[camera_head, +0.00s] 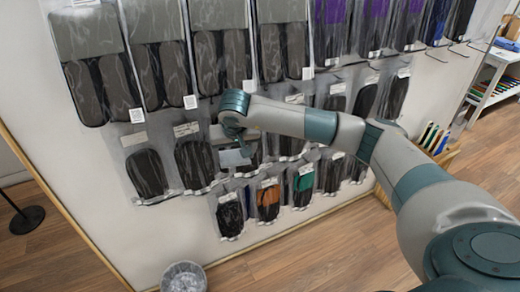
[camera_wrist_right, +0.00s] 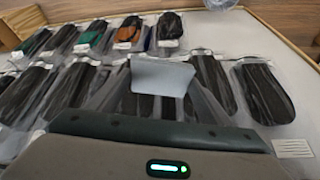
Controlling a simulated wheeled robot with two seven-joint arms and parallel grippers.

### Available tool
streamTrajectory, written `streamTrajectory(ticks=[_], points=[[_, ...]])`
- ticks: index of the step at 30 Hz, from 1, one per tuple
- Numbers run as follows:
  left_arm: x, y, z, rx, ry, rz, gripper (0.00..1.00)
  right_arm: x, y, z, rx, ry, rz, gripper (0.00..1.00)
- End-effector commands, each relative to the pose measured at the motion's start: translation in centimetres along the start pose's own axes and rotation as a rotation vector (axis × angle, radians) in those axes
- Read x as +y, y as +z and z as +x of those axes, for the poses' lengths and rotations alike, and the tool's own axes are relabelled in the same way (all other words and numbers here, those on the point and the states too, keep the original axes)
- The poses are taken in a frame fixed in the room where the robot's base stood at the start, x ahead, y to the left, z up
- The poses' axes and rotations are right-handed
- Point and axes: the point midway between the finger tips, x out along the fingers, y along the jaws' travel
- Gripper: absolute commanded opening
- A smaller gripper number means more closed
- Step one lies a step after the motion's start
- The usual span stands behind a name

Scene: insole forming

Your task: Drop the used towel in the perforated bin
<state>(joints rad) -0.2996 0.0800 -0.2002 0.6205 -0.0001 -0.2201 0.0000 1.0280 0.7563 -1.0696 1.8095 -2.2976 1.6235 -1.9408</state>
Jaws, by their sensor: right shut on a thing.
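The used towel is a small light blue-grey piece of cloth (camera_head: 235,158). It also shows as a flat grey-blue patch (camera_wrist_right: 162,76) in the middle of the right wrist view. My right gripper (camera_head: 240,144) is shut on it and holds it in front of the wall of hanging packs. The fingertips are small and partly hidden. The perforated bin (camera_head: 183,277) is a round grey mesh-like bin on the floor at the bottom of the head view, below and left of the gripper, cut by the frame edge. My left gripper is out of view.
Packaged insoles (camera_head: 146,172) hang in rows on the white panel (camera_head: 90,190), close behind the gripper. A wooden rim (camera_head: 62,208) edges the panel. A black stand base (camera_head: 27,220) stands far left. A shelf (camera_head: 497,85) stands at right. Wood floor around the bin is mostly clear.

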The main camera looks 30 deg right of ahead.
Motion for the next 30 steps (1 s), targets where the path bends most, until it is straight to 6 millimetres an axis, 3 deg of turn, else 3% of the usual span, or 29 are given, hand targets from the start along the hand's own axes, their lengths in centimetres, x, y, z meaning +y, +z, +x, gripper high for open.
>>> streamTrajectory(ticks=[1, 6, 12, 19, 30], points=[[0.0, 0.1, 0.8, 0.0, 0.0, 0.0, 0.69, -2.6, 1.1, -0.6, 0.005, -0.016, -0.031, 0.52], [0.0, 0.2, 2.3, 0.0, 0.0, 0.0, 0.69, -9.2, 5.4, -3.5, 0.005, -0.05, -0.117, 0.52], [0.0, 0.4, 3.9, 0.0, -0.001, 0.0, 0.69, -14.8, 11.1, -6.9, 0.005, -0.091, -0.219, 0.52], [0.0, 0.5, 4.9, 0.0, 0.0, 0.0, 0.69, -17.2, 15.4, -9.3, 0.001, -0.12, -0.289, 0.52], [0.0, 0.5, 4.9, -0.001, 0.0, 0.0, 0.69, -17.5, 16.1, -9.9, 0.0, -0.125, -0.301, 0.52]])
